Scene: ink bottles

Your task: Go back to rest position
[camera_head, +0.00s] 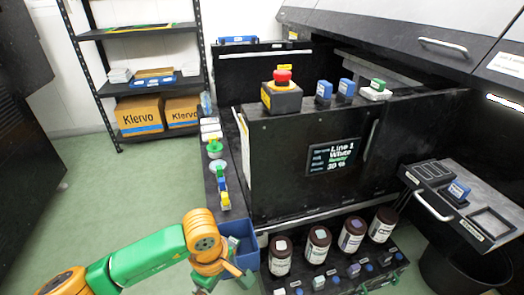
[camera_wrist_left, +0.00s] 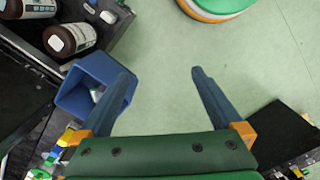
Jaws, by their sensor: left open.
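My left arm, green and orange, reaches in from the lower left in the head view. My left gripper (camera_head: 222,278) hangs low beside the blue open bin (camera_head: 246,238), partly hidden by the wrist. In the left wrist view the gripper (camera_wrist_left: 161,76) has its two blue fingers wide apart, with only green floor between them. The blue bin (camera_wrist_left: 72,95) appears there close to the left finger; I cannot tell whether they touch. My right gripper is in neither view.
Several brown bottles (camera_head: 318,245) stand in a black rack below the machine (camera_head: 290,170). A red emergency button (camera_head: 282,76) sits on top. A shelf with Klervo boxes (camera_head: 140,115) stands at the back left. Green floor (camera_head: 110,195) is free at left.

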